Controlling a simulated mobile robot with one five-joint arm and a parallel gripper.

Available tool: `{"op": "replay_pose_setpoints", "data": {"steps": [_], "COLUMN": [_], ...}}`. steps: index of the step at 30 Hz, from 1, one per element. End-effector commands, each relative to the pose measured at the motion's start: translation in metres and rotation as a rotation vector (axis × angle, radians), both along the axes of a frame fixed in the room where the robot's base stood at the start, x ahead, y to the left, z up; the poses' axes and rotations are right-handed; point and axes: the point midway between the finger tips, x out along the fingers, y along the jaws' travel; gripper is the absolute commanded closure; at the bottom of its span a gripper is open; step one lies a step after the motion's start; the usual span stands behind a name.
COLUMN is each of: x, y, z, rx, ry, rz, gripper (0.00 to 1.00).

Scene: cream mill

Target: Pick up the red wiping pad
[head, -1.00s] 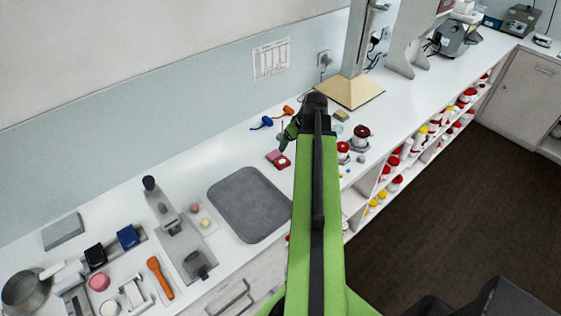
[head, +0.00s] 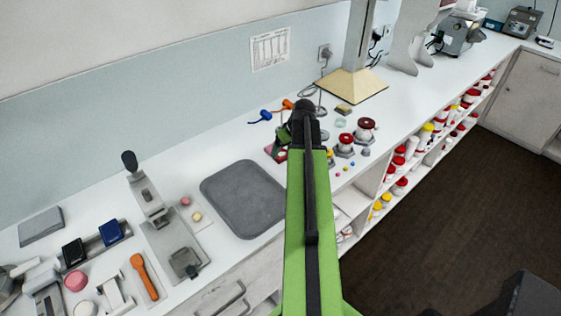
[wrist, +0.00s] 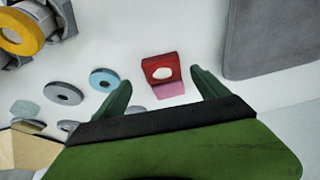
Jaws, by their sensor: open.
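The red wiping pad (wrist: 155,64) shows in the wrist view as a small red block with a pale oval on it, lying on the white counter. A pink piece (wrist: 168,91) adjoins it. In the head view the red pad (head: 281,156) is partly hidden by my arm, right of the pink piece (head: 269,149). My gripper (wrist: 160,77) is open and empty, with one finger on each side of the pad in the wrist picture. I cannot tell its height above the counter. In the head view only part of my gripper shows.
A grey mat (head: 243,200) lies left of my arm. Blue (head: 259,117) and orange (head: 287,104) items lie behind the pad. Red-topped containers (head: 345,141) and small coloured pieces stand to the right. A beige hood base (head: 345,87) is farther back.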

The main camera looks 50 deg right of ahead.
Motion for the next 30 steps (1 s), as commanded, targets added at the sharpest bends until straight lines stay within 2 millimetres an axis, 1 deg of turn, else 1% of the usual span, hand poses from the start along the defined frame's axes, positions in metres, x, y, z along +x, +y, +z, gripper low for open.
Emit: {"op": "replay_pose_setpoints", "data": {"steps": [1,3,5,7,13,27,28,30], "x": [0.006,0.012,0.015,0.017,0.017,0.017,0.017,0.017], "y": [0.001,0.002,0.001,0.0,0.001,0.0,0.0,0.0], "z": [-0.016,-0.029,-0.036,-0.039,-0.035,-0.035,-0.035,-0.035], "rx": [0.0,0.001,0.0,0.0,0.0,0.0,0.0,0.0], "ry": [0.0,0.0,0.0,0.0,0.0,0.0,0.0,0.0], "rz": [0.001,0.001,0.001,0.0,0.0,-0.001,-0.001,-0.001], "gripper": [0.15,0.15,0.15,0.15,0.15,0.77,0.8,0.8]}}
